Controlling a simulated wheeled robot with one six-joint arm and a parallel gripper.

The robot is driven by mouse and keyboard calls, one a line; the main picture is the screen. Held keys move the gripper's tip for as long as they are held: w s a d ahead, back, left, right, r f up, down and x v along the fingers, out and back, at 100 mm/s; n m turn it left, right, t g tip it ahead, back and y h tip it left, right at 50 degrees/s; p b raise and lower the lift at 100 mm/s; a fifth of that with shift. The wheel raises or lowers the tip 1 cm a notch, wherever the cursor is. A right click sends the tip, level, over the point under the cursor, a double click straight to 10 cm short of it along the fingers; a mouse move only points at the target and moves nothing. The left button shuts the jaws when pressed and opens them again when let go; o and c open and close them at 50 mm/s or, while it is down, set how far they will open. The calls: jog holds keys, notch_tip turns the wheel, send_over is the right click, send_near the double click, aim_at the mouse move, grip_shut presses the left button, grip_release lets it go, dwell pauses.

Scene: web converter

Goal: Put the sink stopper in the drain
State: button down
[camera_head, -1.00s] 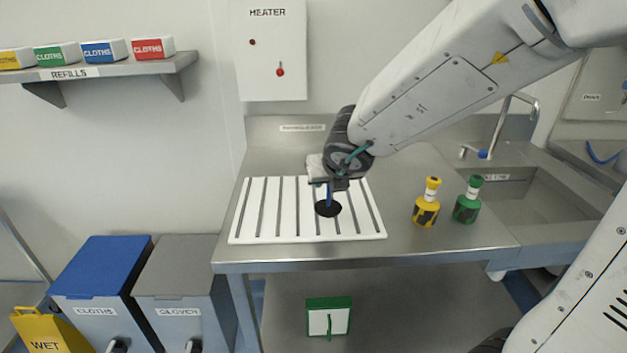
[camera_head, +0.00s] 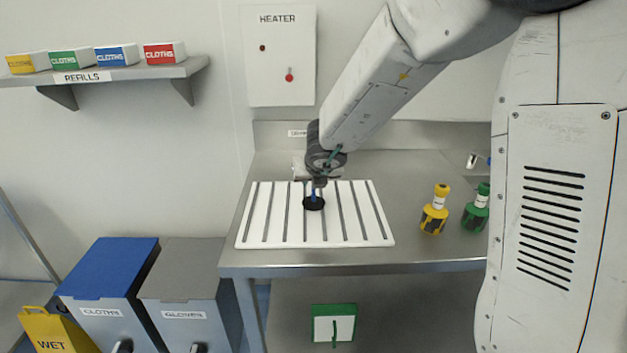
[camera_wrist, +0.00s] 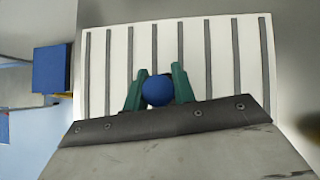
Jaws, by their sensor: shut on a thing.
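The sink stopper (camera_head: 313,204) is a black disc with a blue knob, over the white slatted drainer (camera_head: 258,241) on the steel counter. My gripper (camera_head: 318,184) is above the stopper and shut on its knob. In the wrist view, the blue knob (camera_wrist: 157,91) sits between the two green fingers of my gripper (camera_wrist: 157,88). I cannot tell whether the disc touches the drainer. The sink and its drain are hidden behind my arm in the head view.
A yellow bottle (camera_head: 434,212) and a green bottle (camera_head: 477,210) stand on the counter (camera_head: 420,255) right of the drainer. A heater box (camera_head: 282,58) hangs on the wall behind. The counter between drainer and yellow bottle is clear.

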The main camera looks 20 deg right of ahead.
jog(key=shift+f, duration=0.15)
jog(key=shift+f, duration=0.15)
jog(key=c, duration=1.1)
grip_release()
jog(key=shift+c, duration=0.2)
jog(key=shift+s+r, duration=0.15)
jog(key=shift+r, duration=0.25)
jog(key=v, duration=1.1)
jog(key=shift+r, duration=0.3)
